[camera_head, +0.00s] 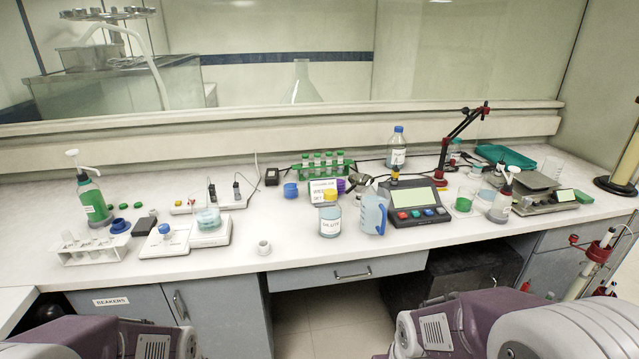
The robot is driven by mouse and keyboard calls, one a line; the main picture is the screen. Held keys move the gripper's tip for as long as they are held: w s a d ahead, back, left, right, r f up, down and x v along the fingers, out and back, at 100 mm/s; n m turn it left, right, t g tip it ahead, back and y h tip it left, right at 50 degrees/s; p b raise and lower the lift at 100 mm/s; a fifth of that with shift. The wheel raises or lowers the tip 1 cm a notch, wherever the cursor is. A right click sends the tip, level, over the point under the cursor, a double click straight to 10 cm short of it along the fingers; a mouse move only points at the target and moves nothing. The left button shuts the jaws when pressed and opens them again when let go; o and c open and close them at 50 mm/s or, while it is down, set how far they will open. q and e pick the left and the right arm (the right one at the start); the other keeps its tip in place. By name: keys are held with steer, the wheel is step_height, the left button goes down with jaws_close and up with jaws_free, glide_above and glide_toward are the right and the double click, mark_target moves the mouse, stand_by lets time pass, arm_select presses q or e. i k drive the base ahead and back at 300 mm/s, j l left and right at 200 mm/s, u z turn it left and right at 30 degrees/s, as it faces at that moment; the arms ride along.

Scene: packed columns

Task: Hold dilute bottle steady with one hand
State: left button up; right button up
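The dilute bottle (330,219) stands upright on the white bench near its front edge, right of the middle. It has a yellow cap, a white label and pale blue contents. A blue-handled clear jug (373,214) stands just to its right. A small white sign is close behind it. My two arms show only as purple and grey links at the bottom left and bottom right. Neither gripper is in view, and nothing is seen touching the bottle.
A stirrer with a beaker (208,219) and a small white cup (263,247) stand left of the bottle. A green-capped tube rack (323,165) is behind. A device with coloured buttons (416,205) is right of the jug. The bench front between cup and bottle is clear.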

mark_target(329, 213)
steer(key=i+j+z, duration=0.2)
steer(key=i, duration=0.35)
steer(key=i+z, duration=0.25)
steer(key=i, duration=0.35)
